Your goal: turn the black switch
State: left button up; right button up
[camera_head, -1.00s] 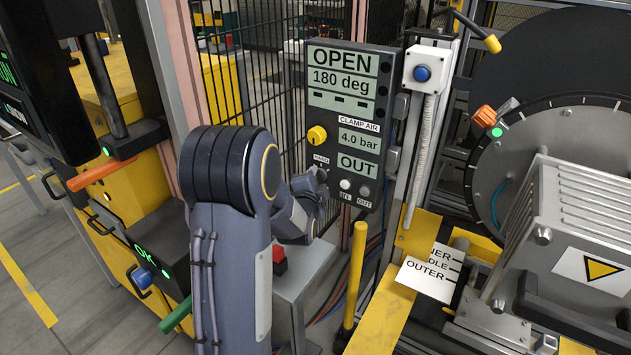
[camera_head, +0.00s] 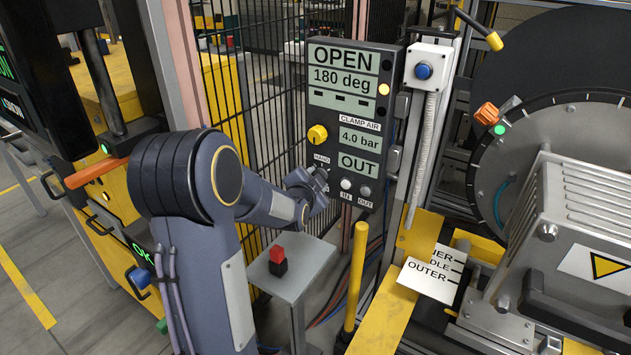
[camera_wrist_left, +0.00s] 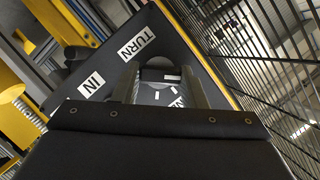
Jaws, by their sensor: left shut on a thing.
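The grey control panel (camera_head: 348,215) reads OPEN, 180 deg, 4.0 bar and OUT in the head view. My left gripper (camera_head: 318,180) is at the panel's lower left, by the HAND label, and covers the black switch there. In the left wrist view the two fingers of the left gripper (camera_wrist_left: 162,88) stand on either side of the dark switch (camera_wrist_left: 157,97) and are shut on it. The TURN and IN labels lie to the left of the fingers there. The switch's exact angle is hard to make out. My right gripper is out of view.
A yellow knob (camera_head: 317,134), a white IN button (camera_head: 346,184) and a grey OUT button (camera_head: 365,191) sit close by on the panel. A red-and-black button (camera_head: 277,261) stands on a grey pedestal below. A yellow post (camera_head: 355,275) rises nearby. Mesh fencing is behind.

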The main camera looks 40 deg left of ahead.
pick_arm(q)
jog(key=o, duration=1)
jog(key=p+v, duration=0.1)
jog(key=v, duration=0.6)
jog(key=shift+s+p, duration=0.35)
jog(key=shift+s, duration=0.05)
jog(key=shift+d, duration=0.2)
